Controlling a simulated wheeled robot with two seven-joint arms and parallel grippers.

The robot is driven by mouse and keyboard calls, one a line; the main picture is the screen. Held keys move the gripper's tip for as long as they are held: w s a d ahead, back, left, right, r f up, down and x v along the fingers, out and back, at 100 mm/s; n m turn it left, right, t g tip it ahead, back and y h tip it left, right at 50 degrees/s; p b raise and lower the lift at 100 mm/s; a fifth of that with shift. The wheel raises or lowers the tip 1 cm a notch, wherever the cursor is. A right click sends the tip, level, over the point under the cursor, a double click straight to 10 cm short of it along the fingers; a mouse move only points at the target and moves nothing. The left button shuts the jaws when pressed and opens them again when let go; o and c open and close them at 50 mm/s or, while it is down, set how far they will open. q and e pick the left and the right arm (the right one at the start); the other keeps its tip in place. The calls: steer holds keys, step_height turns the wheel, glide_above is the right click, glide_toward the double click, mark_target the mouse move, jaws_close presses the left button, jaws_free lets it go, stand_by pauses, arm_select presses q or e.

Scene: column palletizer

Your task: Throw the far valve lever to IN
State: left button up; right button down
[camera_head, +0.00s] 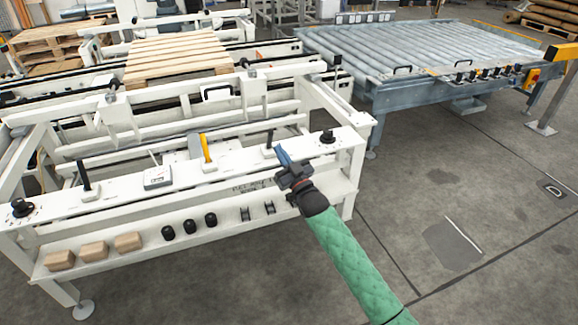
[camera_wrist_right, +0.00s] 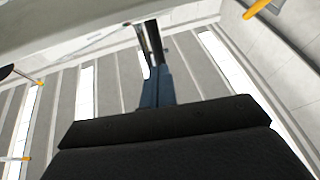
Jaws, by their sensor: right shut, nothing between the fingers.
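A white front rail (camera_head: 120,189) carries two upright black levers, one at the left (camera_head: 84,178) and one at the right (camera_head: 268,143). A yellow lever (camera_head: 206,148) stands between them. I cannot tell which one is the far valve lever, and no IN mark is readable. My right gripper (camera_head: 283,158), with blue fingers, is shut and empty, just right of the right black lever. In the right wrist view, its blue fingers (camera_wrist_right: 158,88) point toward a dark upright bar (camera_wrist_right: 153,40); contact cannot be told. My left gripper is out of view.
Black knobs sit at the rail's left (camera_head: 22,207) and right (camera_head: 327,137) ends, with a gauge box (camera_head: 158,177) between. A lower shelf (camera_head: 200,236) holds wooden blocks (camera_head: 93,250) and black caps (camera_head: 190,226). A roller conveyor (camera_head: 420,50) stands behind right. Floor at right is clear.

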mark_target(270, 140)
steer(key=shift+x, duration=1.4)
